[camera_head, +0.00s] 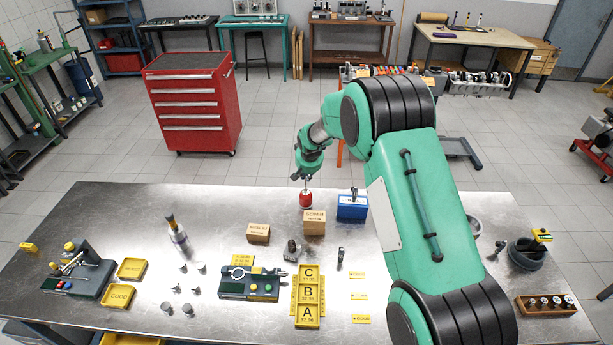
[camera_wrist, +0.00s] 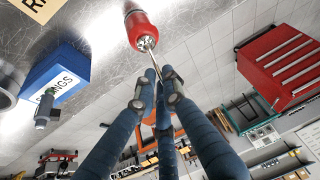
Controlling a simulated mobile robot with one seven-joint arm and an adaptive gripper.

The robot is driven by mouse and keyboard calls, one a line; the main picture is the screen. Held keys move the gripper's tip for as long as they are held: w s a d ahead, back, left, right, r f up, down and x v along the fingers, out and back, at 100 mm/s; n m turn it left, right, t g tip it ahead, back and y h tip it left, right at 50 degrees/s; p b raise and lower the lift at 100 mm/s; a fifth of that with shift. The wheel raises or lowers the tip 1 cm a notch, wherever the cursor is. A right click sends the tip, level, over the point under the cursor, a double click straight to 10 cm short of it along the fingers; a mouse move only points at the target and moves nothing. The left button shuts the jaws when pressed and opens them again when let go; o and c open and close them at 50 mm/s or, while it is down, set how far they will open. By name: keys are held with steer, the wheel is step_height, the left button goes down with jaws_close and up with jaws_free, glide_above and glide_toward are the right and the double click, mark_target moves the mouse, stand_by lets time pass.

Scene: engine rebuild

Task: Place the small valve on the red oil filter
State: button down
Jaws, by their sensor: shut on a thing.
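The red oil filter (camera_head: 305,199) stands upright on the steel table near its far edge, left of the blue box. In the wrist view the filter (camera_wrist: 139,27) lies just beyond my fingertips, with a silvery round end facing me. My gripper (camera_head: 304,177) is above the filter, pointing down. In the wrist view my fingers (camera_wrist: 158,88) are closed around the thin metal stem of the small valve (camera_wrist: 153,60). The valve's head end is at the silvery end of the filter. I cannot tell whether they touch.
A blue box (camera_head: 352,208) with a small dark item on top stands right of the filter. A cardboard box (camera_head: 314,223) is in front. Yellow lettered trays (camera_head: 307,312) and a green fixture (camera_head: 250,288) are nearer. A red tool cabinet (camera_head: 190,100) stands behind the table.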

steer(key=shift+f, duration=0.2)
steer(key=c, duration=1.8)
jaws_free()
steer(key=shift+c, duration=0.2)
steer(key=shift+r, duration=0.1)
steer(key=shift+r, duration=0.35)
steer(key=a+v, duration=0.1)
steer(key=v, duration=1)
steer(key=shift+s+d+r+b, duration=0.25)
steer(key=shift+d+b, duration=0.15)
steer(key=shift+d, duration=0.1)
